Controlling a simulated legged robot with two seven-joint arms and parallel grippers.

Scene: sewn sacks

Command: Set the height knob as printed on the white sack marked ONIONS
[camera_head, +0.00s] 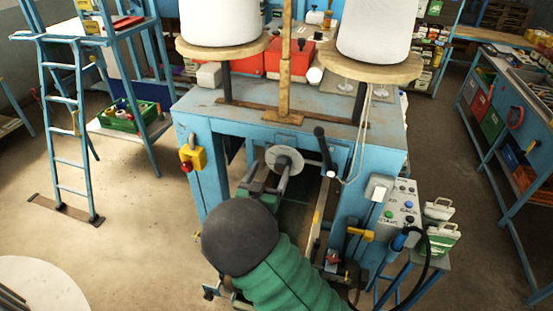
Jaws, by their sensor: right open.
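A round pale grey disc (285,158) with a dark centre sits at the front of the blue machine; I cannot tell for sure that it is the height knob. My right arm, with a green ribbed sleeve and a dark round joint, comes in from the bottom. My right gripper (267,183) seems to be the grey prongs just beyond that joint, open and close to the disc. Whether they touch is unclear, and the joint hides part of them. I cannot make out a white sack marked ONIONS or any printed height. My left gripper is not in view.
The blue machine stand (380,137) carries two white cones (220,22) on round wooden plates. A black-handled lever (323,150) is right of the disc. A grey control box (402,205) stands at the right. A blue ladder (62,120) is left. Floor is clear between.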

